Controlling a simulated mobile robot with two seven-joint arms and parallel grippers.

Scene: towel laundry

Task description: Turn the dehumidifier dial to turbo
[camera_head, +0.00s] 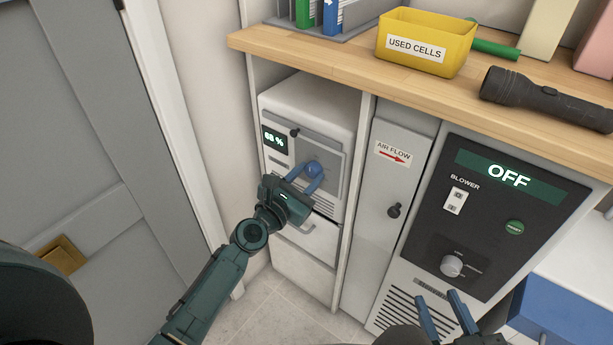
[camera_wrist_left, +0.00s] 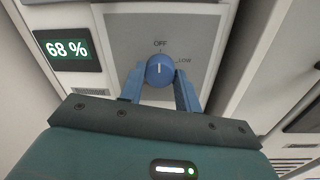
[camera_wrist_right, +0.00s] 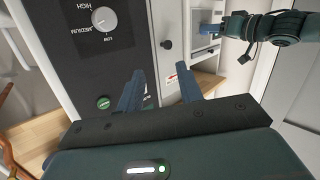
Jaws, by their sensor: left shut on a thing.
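The dehumidifier (camera_head: 324,104) is a white unit in the left bay under the wooden counter, with a display (camera_wrist_left: 67,50) reading 68 %. Its blue round dial (camera_wrist_left: 160,70) sits on a grey panel; the white mark points up to OFF, with LOW to its right. Any turbo label is hidden or out of view. My left gripper (camera_head: 305,178) is around the dial, with one finger on each side, shut on it; it also shows in the left wrist view (camera_wrist_left: 160,88). My right gripper (camera_head: 447,312) is open and empty, low in front of the blower panel.
The blower panel (camera_head: 478,225) reads OFF and has its own knob (camera_head: 452,265). A narrow door (camera_head: 383,215) marked AIR FLOW stands between the units. On the counter (camera_head: 335,62) are a yellow USED CELLS bin (camera_head: 462,54) and a black flashlight (camera_head: 545,97).

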